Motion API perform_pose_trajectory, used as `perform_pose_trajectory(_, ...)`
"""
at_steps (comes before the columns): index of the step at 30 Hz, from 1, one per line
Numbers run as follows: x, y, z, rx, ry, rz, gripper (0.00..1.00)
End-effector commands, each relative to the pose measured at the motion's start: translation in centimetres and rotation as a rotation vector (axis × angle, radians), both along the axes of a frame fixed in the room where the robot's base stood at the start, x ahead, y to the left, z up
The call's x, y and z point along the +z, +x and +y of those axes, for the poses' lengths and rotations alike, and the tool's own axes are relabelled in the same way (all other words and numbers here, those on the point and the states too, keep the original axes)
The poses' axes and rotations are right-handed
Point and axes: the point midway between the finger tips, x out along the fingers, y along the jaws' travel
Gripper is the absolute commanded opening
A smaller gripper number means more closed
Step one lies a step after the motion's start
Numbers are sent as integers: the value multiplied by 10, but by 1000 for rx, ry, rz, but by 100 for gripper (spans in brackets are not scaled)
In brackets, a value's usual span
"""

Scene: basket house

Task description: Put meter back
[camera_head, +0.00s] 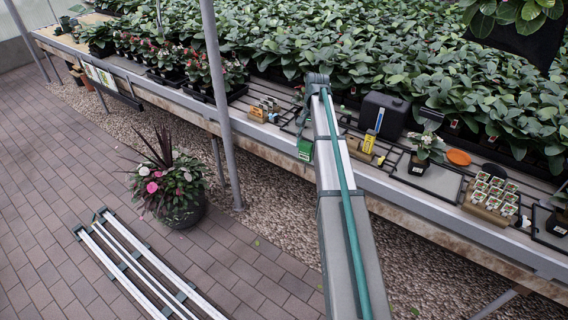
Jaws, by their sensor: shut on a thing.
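My gripper (304,136) hangs from the far end of my arm, above the front edge of the long bench. It is small and dark in this view, and its fingers are partly hidden beside my arm. It is shut on a small green boxy thing (305,150), which looks like the meter; its face is too small to read. A yellow upright piece (379,120) stands by the dark container, and a yellow block (368,144) sits in a wooden holder (361,150) to the right of my arm.
The slatted bench (235,120) carries small bottles (264,109), a black container (384,114), a potted plant (424,150), an orange disc (458,157) and a tray of small pots (493,195). Dense plants fill the back. A grey post (218,90) stands left of my arm.

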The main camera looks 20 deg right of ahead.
Motion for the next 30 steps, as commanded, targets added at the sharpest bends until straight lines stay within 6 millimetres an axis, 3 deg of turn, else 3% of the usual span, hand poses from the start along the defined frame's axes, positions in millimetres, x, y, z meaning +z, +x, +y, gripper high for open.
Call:
perform_pose_trajectory(1, 4, 17, -28, -91, 1, 3, 0)
perform_pose_trajectory(3, 6, 30, -59, -222, 5, 5, 0)
perform_pose_trajectory(15, 19, 90, -227, -1042, 27, 7, 0)
perform_pose_trajectory(21, 24, 110, -283, -1419, 39, 4, 0)
perform_pose_trajectory(30, 28, 124, -317, -1691, 47, 1, 0)
